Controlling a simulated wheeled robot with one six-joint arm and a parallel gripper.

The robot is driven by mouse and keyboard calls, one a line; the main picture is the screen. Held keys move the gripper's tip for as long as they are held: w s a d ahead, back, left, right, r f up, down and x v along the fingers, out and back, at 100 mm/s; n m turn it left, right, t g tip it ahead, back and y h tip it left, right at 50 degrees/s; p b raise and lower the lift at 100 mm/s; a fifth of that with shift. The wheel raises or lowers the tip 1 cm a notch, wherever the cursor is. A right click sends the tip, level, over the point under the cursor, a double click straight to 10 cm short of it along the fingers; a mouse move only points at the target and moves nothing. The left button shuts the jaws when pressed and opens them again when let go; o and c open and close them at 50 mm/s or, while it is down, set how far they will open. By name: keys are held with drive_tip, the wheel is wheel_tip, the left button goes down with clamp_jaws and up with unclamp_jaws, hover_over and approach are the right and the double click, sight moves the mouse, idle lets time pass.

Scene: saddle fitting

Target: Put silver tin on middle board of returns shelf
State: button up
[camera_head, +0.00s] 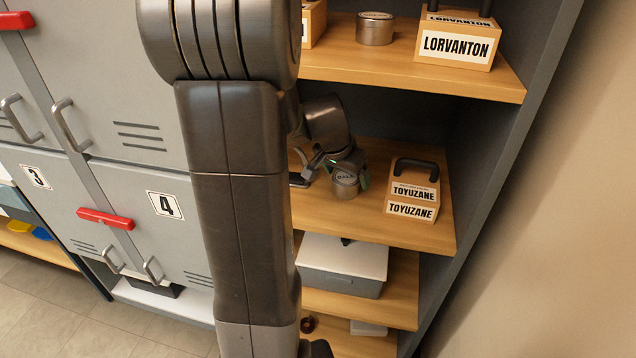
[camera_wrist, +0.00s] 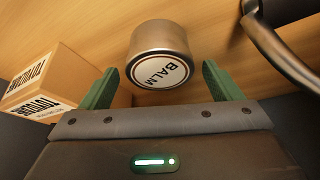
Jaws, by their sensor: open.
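The silver tin (camera_head: 345,187), labelled BALM, stands on a wooden board of the shelf (camera_head: 385,225) in the head view. In the wrist view the tin (camera_wrist: 158,55) is just ahead of my gripper (camera_wrist: 160,85), roughly centred between its two green fingers. My gripper (camera_head: 350,172) is open, with a finger on either side of the tin's near part. Clear gaps show between the fingers and the tin in the wrist view. My arm hides the left part of the board in the head view.
A wooden box labelled TOYUZANE (camera_head: 413,192) stands right of the tin. The board above holds another tin (camera_head: 375,28) and a LORVANTON box (camera_head: 457,42). A lidded grey box (camera_head: 342,268) is below. A dark curved bar (camera_wrist: 278,48) is at right in the wrist view.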

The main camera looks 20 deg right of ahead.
drive_tip(key=v, duration=0.4)
drive_tip(key=shift+r, duration=0.2)
drive_tip(key=s+a, duration=0.2)
drive_tip(key=a, duration=0.1)
drive_tip(key=s+a+b, duration=0.1)
drive_tip(key=s+a, duration=0.1)
drive_tip(key=a, duration=0.1)
drive_tip(key=s+a, duration=0.3)
drive_tip(key=a, duration=0.1)
drive_tip(key=shift+s+b, duration=0.1)
drive_tip(key=shift+b, duration=0.3)
drive_tip(key=shift+d+r, duration=0.1)
drive_tip(key=shift+d, duration=0.05)
drive_tip(key=p, duration=0.2)
hover_over(346, 178)
drive_tip(key=s+a, duration=0.1)
drive_tip(key=a, duration=0.1)
drive_tip(key=shift+s, duration=0.15)
drive_tip(key=b+x, duration=0.1)
drive_tip(key=x, duration=0.5)
drive_tip(key=shift+d, duration=0.1)
drive_tip(key=shift+b, duration=0.4)
drive_tip(key=shift+f, duration=0.25)
drive_tip(key=shift+r, duration=0.1)
